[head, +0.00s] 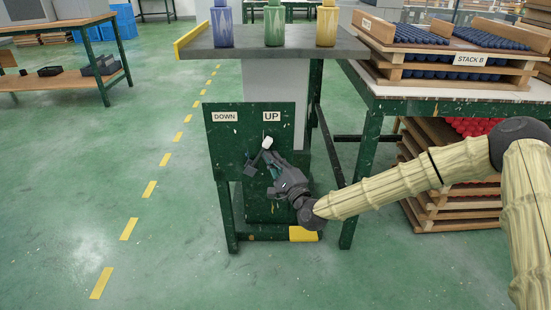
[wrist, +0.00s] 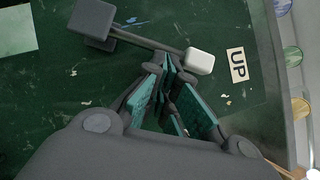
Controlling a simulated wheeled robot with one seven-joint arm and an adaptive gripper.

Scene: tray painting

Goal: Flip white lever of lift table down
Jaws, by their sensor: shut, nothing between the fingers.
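The lever's white knob (head: 267,142) is on the green panel (head: 225,138) of the lift table, just below the UP label. Its thin rod slants down left to a dark pivot block (head: 250,169), so the lever points up toward UP. In the wrist view the white knob (wrist: 200,61), rod and pivot block (wrist: 92,22) show clearly. My gripper (head: 269,156) is shut and empty, just below the knob. In the wrist view its fingertips (wrist: 167,70) lie close beside the rod near the knob; I cannot tell whether they touch.
The lift table's grey top (head: 270,45) holds blue, green and yellow bottles above the panel. A table with wooden trays labelled STACK B (head: 470,60) stands at right, with stacked trays (head: 450,205) beneath it. The floor at left is open.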

